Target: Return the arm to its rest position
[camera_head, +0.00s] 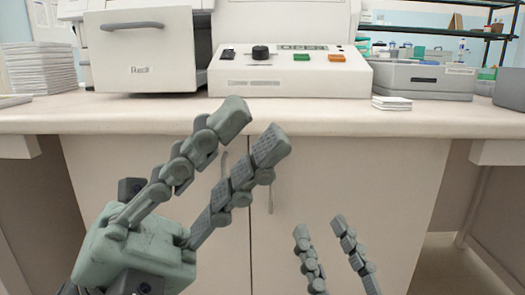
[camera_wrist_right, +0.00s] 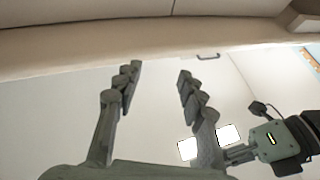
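My left gripper (camera_head: 250,130) is open and empty in the head view. It is in front of the cabinet doors, and its fingertips reach up toward the counter edge. My right gripper (camera_head: 320,228) shows low in the head view, right of the left one, with only its fingers in the frame. It is open and empty in front of the cabinet, below the counter. The right wrist view also shows its two fingers (camera_wrist_right: 158,72) apart with nothing between them. My left gripper's body shows at the right of that view.
The counter (camera_head: 440,121) spans the view above my grippers. On it stand a white machine with a control panel (camera_head: 290,78), a stack of white sheets (camera_head: 42,70), a grey box (camera_head: 425,80) and a small white stack (camera_head: 391,103). The cabinet (camera_head: 345,180) is close behind the grippers.

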